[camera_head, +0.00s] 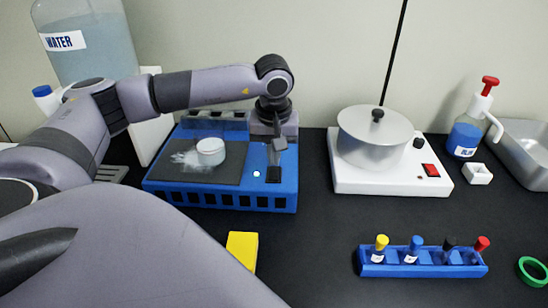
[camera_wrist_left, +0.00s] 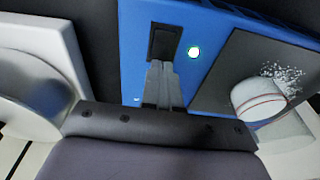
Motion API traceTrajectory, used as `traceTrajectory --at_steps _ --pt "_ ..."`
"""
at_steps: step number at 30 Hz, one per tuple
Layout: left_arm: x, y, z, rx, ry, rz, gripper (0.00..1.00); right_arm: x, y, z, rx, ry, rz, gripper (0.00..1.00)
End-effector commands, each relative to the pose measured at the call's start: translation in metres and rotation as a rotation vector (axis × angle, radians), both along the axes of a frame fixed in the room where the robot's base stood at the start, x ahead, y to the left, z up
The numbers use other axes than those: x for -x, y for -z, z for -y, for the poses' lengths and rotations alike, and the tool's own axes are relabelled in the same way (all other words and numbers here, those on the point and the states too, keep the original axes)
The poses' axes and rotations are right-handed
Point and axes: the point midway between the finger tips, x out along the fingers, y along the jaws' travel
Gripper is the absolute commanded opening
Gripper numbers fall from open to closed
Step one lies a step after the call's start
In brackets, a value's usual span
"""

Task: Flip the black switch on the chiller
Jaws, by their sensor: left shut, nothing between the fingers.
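The chiller (camera_head: 222,199) is a blue box with a dark top plate, left of centre in the head view. Its black switch (camera_head: 273,175) sits on the right part of the top, beside a glowing light (camera_head: 256,173). In the wrist view the black switch (camera_wrist_left: 163,42) and the light (camera_wrist_left: 194,52) show clearly. My left gripper (camera_head: 276,161) points down over the switch, shut and empty. In the wrist view its closed fingertips (camera_wrist_left: 160,64) are at the switch's near edge; I cannot tell whether they touch. My right gripper is not in view.
A white-lidded dish (camera_head: 210,151) with frost around it stands on the chiller plate. A white hotplate (camera_head: 385,183) with a metal pot (camera_head: 372,143) stands to the right. A blue rack (camera_head: 420,269) of capped vials and a yellow block (camera_head: 242,249) lie in front.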

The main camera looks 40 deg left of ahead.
Motion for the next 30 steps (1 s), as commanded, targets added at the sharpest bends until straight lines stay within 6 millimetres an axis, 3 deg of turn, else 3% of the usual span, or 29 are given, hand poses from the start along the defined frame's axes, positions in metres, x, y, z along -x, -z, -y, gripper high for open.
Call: traceTrajectory --at_steps 30 --pt "0.0 0.0085 0.0 0.0 0.0 0.0 0.0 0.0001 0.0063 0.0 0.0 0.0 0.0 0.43"
